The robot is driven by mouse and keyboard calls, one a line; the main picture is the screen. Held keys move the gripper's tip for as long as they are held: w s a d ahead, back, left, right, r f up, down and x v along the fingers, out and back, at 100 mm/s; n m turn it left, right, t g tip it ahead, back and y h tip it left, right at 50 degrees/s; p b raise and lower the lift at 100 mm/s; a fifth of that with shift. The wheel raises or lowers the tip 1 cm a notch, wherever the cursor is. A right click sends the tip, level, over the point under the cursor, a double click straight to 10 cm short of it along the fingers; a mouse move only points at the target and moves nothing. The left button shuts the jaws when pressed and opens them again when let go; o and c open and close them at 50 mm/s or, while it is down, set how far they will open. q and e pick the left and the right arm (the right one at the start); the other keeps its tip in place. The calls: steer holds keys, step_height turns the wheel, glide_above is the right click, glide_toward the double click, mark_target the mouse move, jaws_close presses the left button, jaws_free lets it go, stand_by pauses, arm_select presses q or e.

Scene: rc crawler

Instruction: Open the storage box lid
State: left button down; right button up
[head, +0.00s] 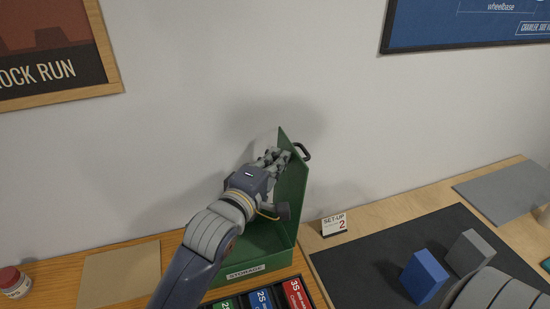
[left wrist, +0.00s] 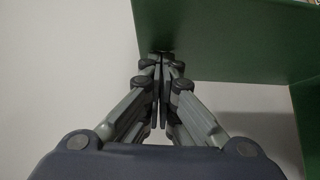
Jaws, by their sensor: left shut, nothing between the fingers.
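The green storage box (head: 262,262) stands against the wall with a "STORAGE" label on its front. Its green lid (head: 291,196) stands steeply raised along the right side, with a dark handle (head: 303,151) near its top. Part of the box's inside shows, and my left arm covers its left part. My left gripper (head: 284,156) is shut and empty at the upper part of the lid's inner side. In the left wrist view its closed fingertips (left wrist: 162,56) are at the edge of a green panel (left wrist: 225,40); I cannot tell whether they touch. My right gripper is out of view.
Red, blue and green battery packs (head: 296,293) lie in front of the box. A "SET-UP 2" card (head: 334,226), a dark mat (head: 365,255), a blue block (head: 424,276) and a grey block (head: 469,252) are to the right. A red-capped jar (head: 14,282) stands far left.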

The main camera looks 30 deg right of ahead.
arm_select(q)
steer(key=v, duration=1.2)
